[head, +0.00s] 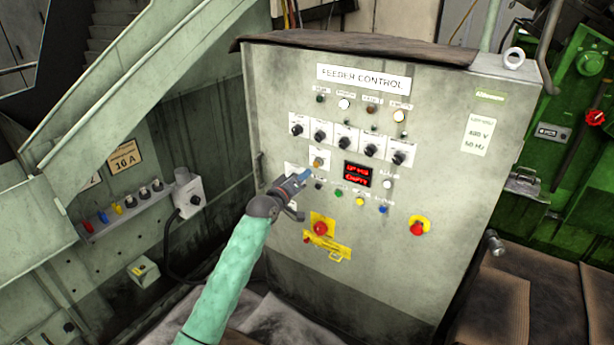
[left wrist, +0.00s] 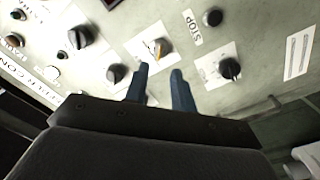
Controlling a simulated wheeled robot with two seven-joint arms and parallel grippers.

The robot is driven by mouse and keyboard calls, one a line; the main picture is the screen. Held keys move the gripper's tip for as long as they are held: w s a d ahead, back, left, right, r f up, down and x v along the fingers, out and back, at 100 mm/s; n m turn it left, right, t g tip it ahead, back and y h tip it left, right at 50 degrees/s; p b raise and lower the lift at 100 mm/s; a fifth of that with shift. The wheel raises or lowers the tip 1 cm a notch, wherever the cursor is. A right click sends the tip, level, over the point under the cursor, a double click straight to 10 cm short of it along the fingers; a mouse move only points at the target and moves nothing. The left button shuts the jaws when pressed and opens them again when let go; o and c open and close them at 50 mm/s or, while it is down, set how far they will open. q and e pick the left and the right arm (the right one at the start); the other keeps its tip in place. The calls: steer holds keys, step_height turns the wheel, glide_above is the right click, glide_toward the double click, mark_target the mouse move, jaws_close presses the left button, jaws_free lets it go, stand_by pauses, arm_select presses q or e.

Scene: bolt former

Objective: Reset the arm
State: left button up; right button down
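My left arm comes in from the bottom in the head view, with a green sleeve. My left gripper (head: 304,177) is in front of the grey feeder control cabinet (head: 450,215), left of the red-lit display (head: 357,175). In the left wrist view its two blue fingers (left wrist: 160,82) stand apart with nothing seen between them. Just beyond the fingertips is an orange-marked knob (left wrist: 161,49) on a white plate, which also shows in the head view (head: 318,163). Whether the fingers touch the panel cannot be told. My right gripper is not in view.
The panel carries a row of black knobs (head: 343,143), small buttons, a red button on yellow (head: 320,228) and another red button (head: 417,228). A grey switch box (head: 188,193) with a cable is at left. A green machine (head: 575,150) stands at right.

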arm_select(q)
steer(key=shift+s+a, duration=0.25)
steer(key=shift+s, duration=0.15)
steer(key=s+a+f+m+g+y, duration=0.3)
steer(key=s+a+f+g+y, duration=0.15)
steer(key=s+f, duration=0.65)
steer(key=s+a+f+m+g+y, duration=0.3)
steer(key=s+a+f+g, duration=0.15)
steer(key=s+f, duration=0.65)
steer(key=s+f+g, duration=0.1)
steer(key=s+f, duration=0.5)
steer(key=s, duration=0.6)
steer(key=s+a+f+g, duration=0.1)
steer(key=s+f, duration=0.5)
steer(key=s, duration=0.6)
steer(key=s+f+g, duration=0.3)
steer(key=s+f, duration=0.3)
steer(key=s, duration=0.6)
steer(key=shift+s+a+n, duration=0.3)
steer(key=shift+s+n, duration=0.05)
steer(key=shift+n, duration=0.05)
